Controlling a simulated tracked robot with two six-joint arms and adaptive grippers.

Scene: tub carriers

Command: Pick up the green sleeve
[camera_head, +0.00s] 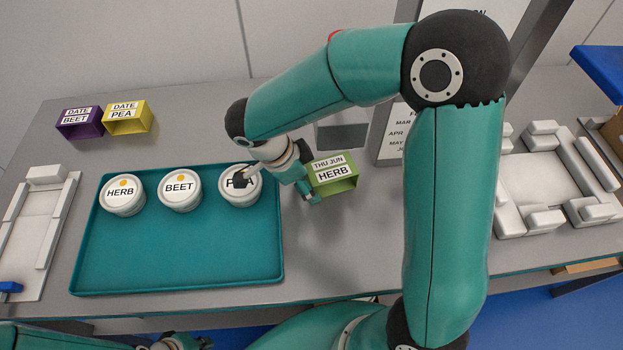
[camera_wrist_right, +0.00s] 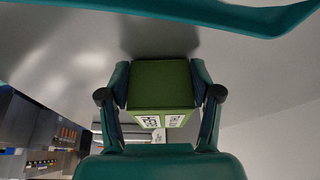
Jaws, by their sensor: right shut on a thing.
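The green sleeve (camera_head: 336,181), labelled THU JUN and HERB, is at the right of the teal tray, near the middle of the counter. My right gripper (camera_head: 307,186) is shut on it. In the right wrist view the two fingers of my right gripper (camera_wrist_right: 160,90) press the sides of the green sleeve (camera_wrist_right: 160,83). A shadow lies on the counter around the sleeve; I cannot tell how far it is off the surface. My left gripper (camera_head: 182,342) is partly cut off at the bottom edge, and its fingers are not clear.
The teal tray (camera_head: 180,250) holds white tubs marked HERB (camera_head: 122,194), BEET (camera_head: 179,189) and PEA (camera_head: 232,185). The purple sleeve (camera_head: 80,122) and yellow sleeve (camera_head: 126,117) stand behind it. White fixtures flank the counter at left (camera_head: 36,225) and right (camera_head: 545,180).

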